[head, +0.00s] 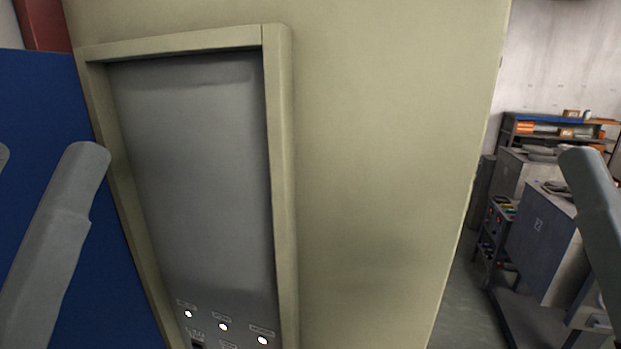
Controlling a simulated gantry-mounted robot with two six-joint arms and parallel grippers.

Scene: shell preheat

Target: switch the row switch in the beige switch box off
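The beige switch box (380,150) fills the middle of the head view. A grey panel (190,170) is set into its front, inside a raised beige frame (281,180). Low on the panel is a row of small white lit lamps (223,326) with labels above them. A dark item (197,344), perhaps a switch, is cut off by the bottom edge, so its setting cannot be read. Grey links of my arms show at the left and right edges. Neither gripper is in view.
A blue surface (40,140) stands left of the box. To the right, beyond the box's edge, are grey cabinets (540,240), a shelf with orange items (540,128) and open floor (465,310). A pale wall (560,60) is behind.

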